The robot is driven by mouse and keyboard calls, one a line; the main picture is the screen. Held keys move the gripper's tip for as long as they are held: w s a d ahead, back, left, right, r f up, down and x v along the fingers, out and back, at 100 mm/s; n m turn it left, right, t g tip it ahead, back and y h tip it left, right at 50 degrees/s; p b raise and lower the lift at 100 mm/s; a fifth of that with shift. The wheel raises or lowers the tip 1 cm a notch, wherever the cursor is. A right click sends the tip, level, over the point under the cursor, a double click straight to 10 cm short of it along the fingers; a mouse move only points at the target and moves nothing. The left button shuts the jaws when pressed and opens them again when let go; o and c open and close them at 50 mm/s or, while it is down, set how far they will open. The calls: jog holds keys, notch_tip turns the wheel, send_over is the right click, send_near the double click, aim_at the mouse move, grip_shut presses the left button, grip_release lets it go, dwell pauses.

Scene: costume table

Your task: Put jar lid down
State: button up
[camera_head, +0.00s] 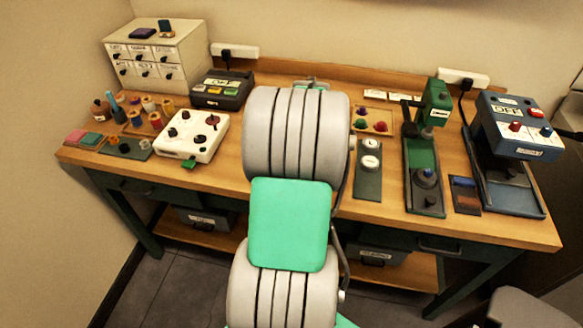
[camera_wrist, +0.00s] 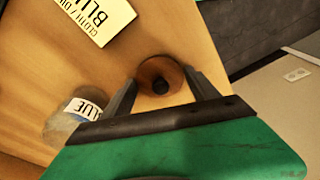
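The jar lid (camera_wrist: 151,70) is a round brown wooden disc with a dark knob, seen in the wrist view. My gripper (camera_wrist: 160,76) has one finger at each side of the lid's rim, and the lid fills the gap between the fingertips. Whether the lid touches the wooden surface below is hard to tell. In the head view my arm hides the gripper, the lid and the jar.
On the bench (camera_head: 230,188) are a white control box (camera_head: 192,136), a drawer cabinet (camera_head: 155,58), a green press (camera_head: 424,170) and a blue machine (camera_head: 515,128). Bare wood surrounds the lid.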

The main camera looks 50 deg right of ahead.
jog(key=o, duration=0.3)
notch_tip(320, 180, up, 12)
jog(key=s, duration=0.2)
jog(key=w+a, duration=0.5)
jog(key=a, duration=0.5)
jog(key=w+a, duration=0.4)
jog(key=a, duration=0.5)
jog(key=shift+t, duration=0.9)
jog(key=s+a, duration=0.1)
jog(key=a, duration=0.4)
jog(key=s+a+f, duration=0.1)
jog(key=a, duration=0.5)
jog(key=s+a+f, duration=0.1)
jog(key=s+a, duration=0.1)
jog(key=a, duration=0.4)
jog(key=shift+a+f, duration=0.25)
jog(key=shift+c, duration=0.5)
